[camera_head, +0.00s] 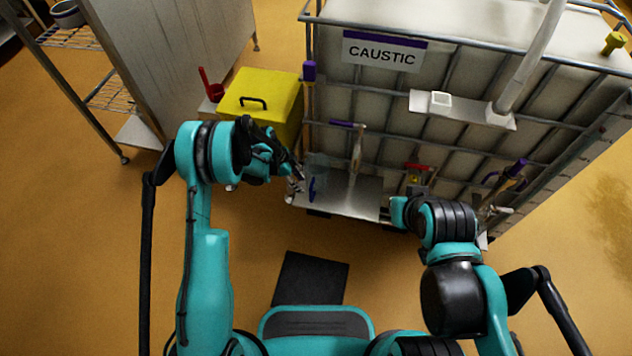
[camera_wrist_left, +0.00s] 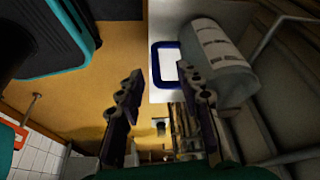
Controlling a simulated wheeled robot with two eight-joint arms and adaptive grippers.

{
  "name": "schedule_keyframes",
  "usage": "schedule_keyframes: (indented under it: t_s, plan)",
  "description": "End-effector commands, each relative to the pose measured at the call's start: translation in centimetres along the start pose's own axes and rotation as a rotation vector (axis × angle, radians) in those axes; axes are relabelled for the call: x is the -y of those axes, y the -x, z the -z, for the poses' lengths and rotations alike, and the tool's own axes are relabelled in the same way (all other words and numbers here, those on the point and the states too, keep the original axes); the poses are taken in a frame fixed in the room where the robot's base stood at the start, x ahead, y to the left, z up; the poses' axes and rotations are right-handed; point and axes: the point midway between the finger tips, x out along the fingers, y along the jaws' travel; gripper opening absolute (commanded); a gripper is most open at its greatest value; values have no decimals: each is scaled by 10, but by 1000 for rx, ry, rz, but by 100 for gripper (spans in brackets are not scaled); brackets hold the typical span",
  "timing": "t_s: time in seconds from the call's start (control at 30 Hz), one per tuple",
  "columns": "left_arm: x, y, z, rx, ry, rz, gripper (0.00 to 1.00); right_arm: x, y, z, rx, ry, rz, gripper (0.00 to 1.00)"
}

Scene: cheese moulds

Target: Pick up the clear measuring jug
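The clear measuring jug (camera_head: 322,168) appears in the head view as a faint see-through shape with a blue handle, on the white shelf (camera_head: 360,203) in front of the caustic tank. In the left wrist view the jug (camera_wrist_left: 215,58) is a pale cylinder with grey markings, and its blue loop handle (camera_wrist_left: 167,68) faces my gripper. My left gripper (camera_head: 299,172) is just left of the jug. In the left wrist view the gripper (camera_wrist_left: 163,100) is open and empty, with the handle beyond and between its fingertips. My right gripper (camera_head: 387,213) is by the shelf's right end; its fingers are mostly hidden.
A yellow box (camera_head: 262,95) stands left of the shelf. A brush (camera_head: 357,150) stands upright behind the jug. The caustic tank (camera_head: 460,70) with its metal cage rises behind. A small red-topped item (camera_head: 416,170) is to the right.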

Motion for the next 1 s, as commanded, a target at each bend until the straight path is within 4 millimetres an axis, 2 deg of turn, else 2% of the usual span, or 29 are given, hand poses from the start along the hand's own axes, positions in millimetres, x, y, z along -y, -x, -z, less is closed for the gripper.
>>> schedule_keyframes:
  t_s: [0.03, 0.1, 0.5, 0.73, 0.83, 1.0]
  plan:
    - [-1, -12, -3, -5, -23, -10, 36, 0, -1, -1, 0, 0, 0, 0]
    - [-2, -21, -5, -11, -45, -19, 36, 0, -2, -1, 0, 0, 0, 0]
    - [-5, -62, -2, -13, -57, -24, 36, 0, -16, -11, 0, 0, 0, 0]
    - [-9, -97, 4, -13, -56, -22, 36, 0, -32, -23, 0, 0, 0, 0]
    - [-9, -103, 5, -12, -55, -22, 36, 0, -33, -24, 0, 0, 0, 0]
    - [-9, -101, 6, -12, -54, -22, 36, 0, -32, -23, 0, 0, 0, 0]
